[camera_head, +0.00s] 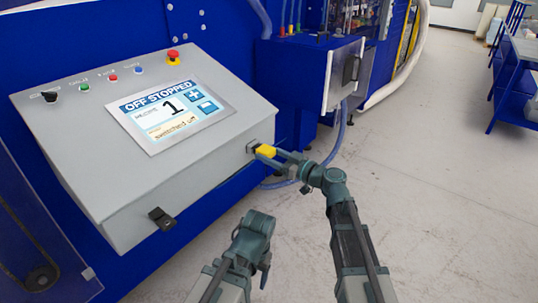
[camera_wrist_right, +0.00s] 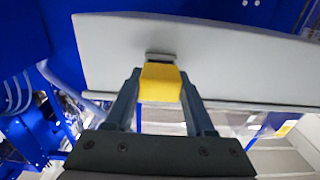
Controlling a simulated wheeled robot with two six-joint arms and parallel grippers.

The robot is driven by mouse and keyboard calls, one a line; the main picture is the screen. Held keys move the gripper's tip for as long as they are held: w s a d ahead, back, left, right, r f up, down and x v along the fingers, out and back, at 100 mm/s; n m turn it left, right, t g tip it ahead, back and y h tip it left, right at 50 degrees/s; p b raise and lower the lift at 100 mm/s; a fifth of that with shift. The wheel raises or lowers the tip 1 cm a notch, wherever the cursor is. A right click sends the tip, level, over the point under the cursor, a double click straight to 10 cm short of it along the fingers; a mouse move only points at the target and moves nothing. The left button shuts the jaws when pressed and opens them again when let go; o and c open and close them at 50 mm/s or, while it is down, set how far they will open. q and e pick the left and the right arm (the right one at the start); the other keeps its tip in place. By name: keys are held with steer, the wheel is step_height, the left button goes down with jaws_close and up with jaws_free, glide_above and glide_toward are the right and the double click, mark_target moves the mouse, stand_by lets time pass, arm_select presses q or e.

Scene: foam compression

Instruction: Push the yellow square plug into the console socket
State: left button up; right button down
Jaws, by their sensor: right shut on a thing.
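The yellow square plug (camera_head: 265,151) is at the right end of the console's front face in the head view, and it also shows in the right wrist view (camera_wrist_right: 160,82). My right gripper (camera_head: 276,155) is shut on it, one finger on each side. The grey console socket (camera_head: 252,147) is directly ahead of the plug and also shows in the wrist view (camera_wrist_right: 160,56). The plug's front end is at the socket; I cannot tell how deep it sits. My left gripper (camera_head: 264,268) is low in front of the console; its fingers are not clear.
The grey console (camera_head: 85,150) carries a screen (camera_head: 172,113), coloured buttons and a red emergency knob (camera_head: 173,57). A black latch (camera_head: 161,217) sticks out of its front. A blue machine cabinet (camera_head: 288,90) stands behind. Open floor (camera_head: 430,150) lies to the right.

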mark_target(272, 155)
steer(key=shift+x, duration=0.9)
steer(key=shift+c, duration=0.9)
jaws_free()
steer(key=shift+s+d, duration=0.1)
steer(key=shift+d, duration=0.1)
steer(key=shift+v, duration=2.75)
steer(key=v, duration=1.3)
steer(key=shift+s+d, duration=0.25)
steer(key=shift+d, duration=0.1)
